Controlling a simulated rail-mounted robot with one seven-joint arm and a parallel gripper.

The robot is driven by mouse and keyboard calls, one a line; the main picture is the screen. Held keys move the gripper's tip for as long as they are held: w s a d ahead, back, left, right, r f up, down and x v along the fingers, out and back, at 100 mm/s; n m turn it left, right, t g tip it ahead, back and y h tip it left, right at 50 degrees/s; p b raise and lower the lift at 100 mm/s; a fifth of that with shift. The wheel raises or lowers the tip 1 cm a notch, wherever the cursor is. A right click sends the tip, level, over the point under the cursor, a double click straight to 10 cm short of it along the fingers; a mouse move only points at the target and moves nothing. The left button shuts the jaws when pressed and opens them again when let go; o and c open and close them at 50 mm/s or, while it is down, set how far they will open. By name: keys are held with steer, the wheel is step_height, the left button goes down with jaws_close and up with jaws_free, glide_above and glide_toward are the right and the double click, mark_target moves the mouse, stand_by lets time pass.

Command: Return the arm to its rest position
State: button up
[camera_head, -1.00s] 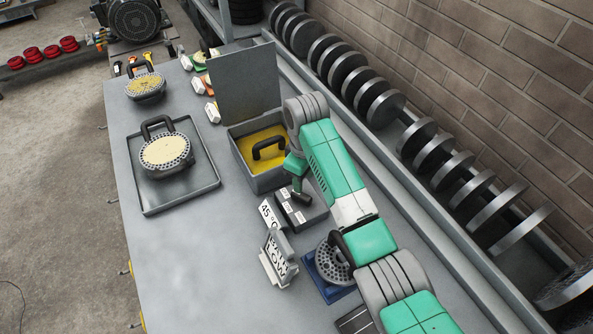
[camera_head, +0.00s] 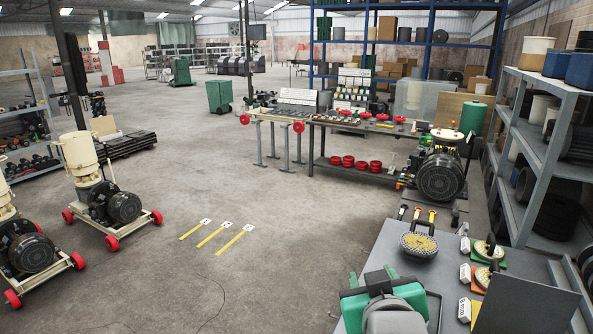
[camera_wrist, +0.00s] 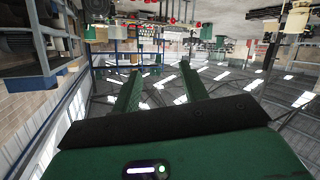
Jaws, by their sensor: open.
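My gripper (camera_head: 371,276) shows in the head view at the bottom, right of centre, in front of the grey bench. Its two green fingers point upward and away, clear of the things on the bench. In the wrist view my gripper (camera_wrist: 160,70) is open, with its fingers apart and nothing between them. The wrist view is upside down, with the roof below and the hall's racks above. Most of my arm is out of the head view, below the frame.
The grey bench (camera_head: 395,245) carries a round die with a black handle (camera_head: 419,241) and smaller dies. A grey upright panel (camera_head: 520,300) stands at its right. A blue-posted rack (camera_head: 505,60) and side shelves (camera_head: 545,150) are beyond. The floor (camera_head: 260,180) left is largely open.

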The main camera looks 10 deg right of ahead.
steer(key=s+a+r+t+y+p, duration=0.1)
steer(key=s+a+r+t, duration=0.1)
steer(key=a+r, duration=0.4)
steer(key=s+a+r+t+p, duration=0.1)
steer(key=s+a+r+t, duration=0.25)
steer(key=r, duration=0.35)
steer(key=s+a+r+t+y+p, duration=0.1)
steer(key=s+a+r+t+y, duration=0.1)
steer(key=s+a+r+t, duration=0.3)
steer(key=s+a+r, duration=0.4)
steer(key=s+r, duration=0.4)
steer(key=shift+a+r+m+p, duration=0.15)
steer(key=shift+r+m+p, duration=0.15)
steer(key=shift+r+p, duration=0.1)
